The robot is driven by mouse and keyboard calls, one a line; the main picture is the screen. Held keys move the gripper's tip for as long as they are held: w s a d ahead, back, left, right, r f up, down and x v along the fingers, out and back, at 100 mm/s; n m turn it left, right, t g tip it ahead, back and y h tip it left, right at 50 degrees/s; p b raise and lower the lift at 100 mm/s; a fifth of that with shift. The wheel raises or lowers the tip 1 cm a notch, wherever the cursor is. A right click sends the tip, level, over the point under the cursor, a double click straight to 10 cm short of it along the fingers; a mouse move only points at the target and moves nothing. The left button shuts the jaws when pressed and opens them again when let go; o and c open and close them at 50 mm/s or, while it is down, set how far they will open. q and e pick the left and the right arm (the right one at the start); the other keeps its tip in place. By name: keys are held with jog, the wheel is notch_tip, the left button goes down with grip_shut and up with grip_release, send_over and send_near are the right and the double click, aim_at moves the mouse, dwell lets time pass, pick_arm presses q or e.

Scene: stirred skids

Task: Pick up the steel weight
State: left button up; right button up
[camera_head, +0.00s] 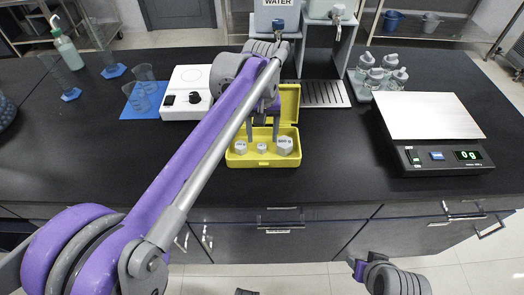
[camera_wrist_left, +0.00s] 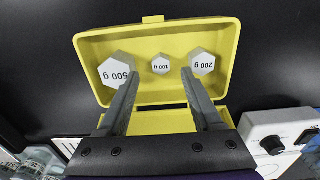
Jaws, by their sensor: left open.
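Three grey steel weights lie in the open yellow case. In the left wrist view they are labelled 500 g (camera_wrist_left: 117,70), 100 g (camera_wrist_left: 160,64) and 200 g (camera_wrist_left: 202,62). In the head view the 500 g weight (camera_head: 285,145) is at the right, the small 100 g (camera_head: 262,148) in the middle and the 200 g (camera_head: 240,147) at the left. My left gripper (camera_wrist_left: 160,76) is open and empty over the case, its fingers pointing at the weights, with the 100 g between and just beyond the tips. It also shows in the head view (camera_head: 263,125).
The yellow case (camera_head: 262,163) has its lid raised at the back. A scale (camera_head: 430,115) reading 0 g stands right, a white hotplate (camera_head: 188,85) left. Bottles (camera_head: 374,78) and a dispenser stand behind. The black bench in front of the case is clear.

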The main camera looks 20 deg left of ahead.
aim_at(262, 145)
pick_arm(q)
jog(key=f+b, duration=0.2)
jog(key=f, duration=0.1)
jog(key=shift+s+f, duration=0.2)
jog(key=shift+f, duration=0.05)
jog(key=shift+r, duration=0.1)
jog(key=shift+c, duration=0.2)
grip_shut()
